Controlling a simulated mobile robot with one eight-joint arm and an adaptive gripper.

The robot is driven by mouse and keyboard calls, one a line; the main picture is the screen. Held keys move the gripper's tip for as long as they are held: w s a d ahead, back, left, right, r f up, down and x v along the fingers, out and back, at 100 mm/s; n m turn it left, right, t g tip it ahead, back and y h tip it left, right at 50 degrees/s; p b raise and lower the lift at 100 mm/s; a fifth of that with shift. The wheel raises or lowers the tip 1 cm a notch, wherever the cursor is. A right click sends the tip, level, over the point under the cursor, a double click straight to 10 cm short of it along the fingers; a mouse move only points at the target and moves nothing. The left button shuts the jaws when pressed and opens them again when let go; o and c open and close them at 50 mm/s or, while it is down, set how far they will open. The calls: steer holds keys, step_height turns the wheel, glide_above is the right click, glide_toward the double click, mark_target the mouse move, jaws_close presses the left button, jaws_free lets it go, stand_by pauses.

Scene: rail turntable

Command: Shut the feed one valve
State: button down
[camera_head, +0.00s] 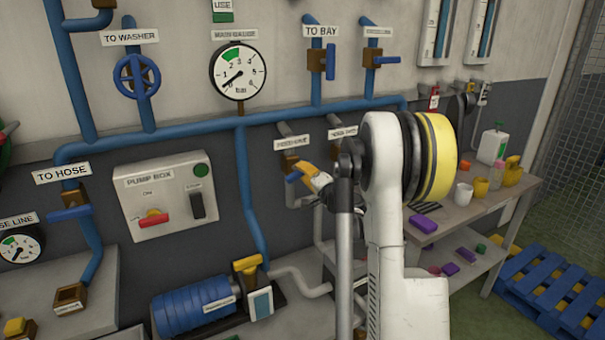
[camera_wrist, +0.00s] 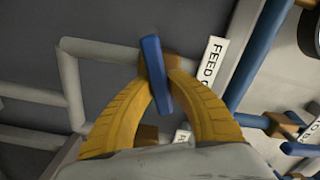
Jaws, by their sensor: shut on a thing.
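The feed one valve has a blue lever (camera_wrist: 156,75) on a brown body (camera_wrist: 172,64), beside the label reading "FEED O…" (camera_wrist: 210,64). In the wrist view my yellow gripper fingers (camera_wrist: 158,88) are shut on the lever, one on each side. The lever lies nearer to the label's line than square to it, slightly tilted against it. In the head view my gripper (camera_head: 304,174) is at the valve under the left of two small labels (camera_head: 292,143). Only the lever's left end (camera_head: 293,178) shows there; my arm hides much of the area to the right.
Another labelled valve (camera_wrist: 287,127) shows at the wrist view's lower right. The pump box (camera_head: 165,196) is on the wall to the left, with the blue pump (camera_head: 193,306) below. A cluttered bench (camera_head: 520,190) and a blue pallet (camera_head: 550,290) stand to the right.

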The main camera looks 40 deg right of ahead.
steer(key=shift+f+m+b, duration=0.2)
steer(key=shift+m+b, duration=0.15)
steer(key=shift+m, duration=1.75)
steer(key=c, duration=1.3)
jaws_free()
steer(key=v, duration=1.2)
